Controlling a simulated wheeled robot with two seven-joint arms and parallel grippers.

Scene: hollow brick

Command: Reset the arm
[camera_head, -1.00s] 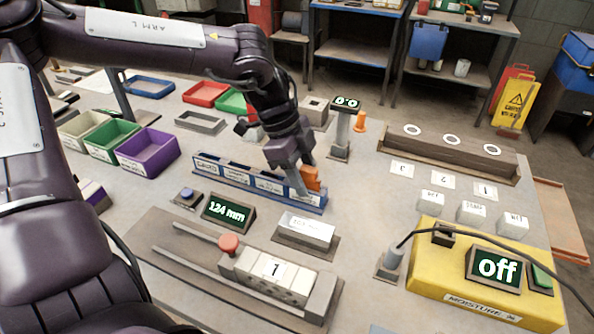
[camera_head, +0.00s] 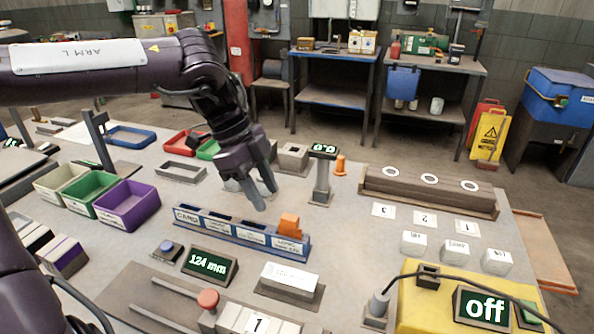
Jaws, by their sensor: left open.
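My left gripper (camera_head: 262,197) hangs above the table behind the blue labelled rack (camera_head: 241,233), its two grey fingers apart and nothing between them. An orange block (camera_head: 289,225) sits in the right end of that rack, clear of the fingers. My left arm comes in from the left across the upper part of the view. My right gripper does not show.
Bins, including a purple one (camera_head: 127,206), stand at the left. A small display post (camera_head: 322,180) stands right of my gripper. A yellow moisture unit (camera_head: 408,302) reading "off" is at front right, with a 124 mm display (camera_head: 209,264) at front left.

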